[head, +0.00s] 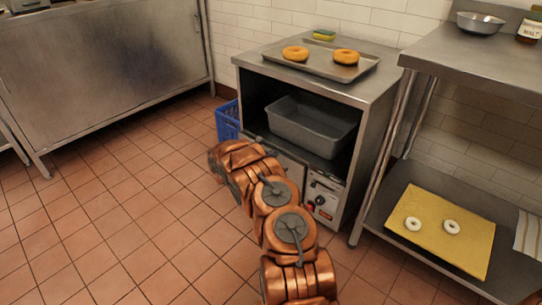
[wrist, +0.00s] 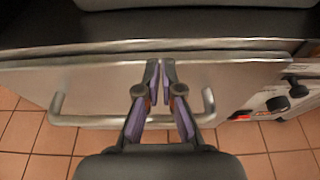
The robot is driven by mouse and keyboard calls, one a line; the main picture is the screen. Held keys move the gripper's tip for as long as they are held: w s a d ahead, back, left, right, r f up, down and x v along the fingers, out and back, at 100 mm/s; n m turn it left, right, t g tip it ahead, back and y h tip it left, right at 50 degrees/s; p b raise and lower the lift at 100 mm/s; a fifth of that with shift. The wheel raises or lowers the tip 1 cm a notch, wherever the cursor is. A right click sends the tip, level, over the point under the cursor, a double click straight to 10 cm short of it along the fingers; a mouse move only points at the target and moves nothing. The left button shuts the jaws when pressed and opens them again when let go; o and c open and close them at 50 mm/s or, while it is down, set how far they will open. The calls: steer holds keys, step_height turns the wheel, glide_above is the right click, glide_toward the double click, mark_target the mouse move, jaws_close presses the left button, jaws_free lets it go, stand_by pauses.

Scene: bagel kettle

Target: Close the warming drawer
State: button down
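The warming drawer (head: 291,173) is the steel front below the open shelf of the steel cabinet, partly hidden by my arm in the head view. In the wrist view its front (wrist: 225,80) shows a bar handle (wrist: 85,121) along its lower part. A thin dark gap runs along its top edge; how far it stands out is hard to tell. My gripper (wrist: 161,68) is in front of the drawer face, fingertips almost together near its upper middle, with nothing visible between them. Contact with the drawer is unclear. In the head view my arm hides the gripper.
A grey bin (head: 298,131) stands on the shelf above the drawer. A control panel (head: 324,196) is right of it. A tray (head: 318,65) with two bagels lies on top. A blue crate (head: 228,120) stands at the left. The tiled floor in front is clear.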

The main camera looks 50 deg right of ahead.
steer(key=shift+s+d+r, duration=0.15)
steer(key=shift+d, duration=0.1)
steer(key=w+f+p+v, duration=0.1)
steer(key=p+v, duration=0.1)
steer(key=v, duration=1.2)
steer(key=shift+s+a+f+p, duration=0.3)
steer(key=shift+s+a+p, duration=0.05)
steer(key=shift+a+p, duration=0.05)
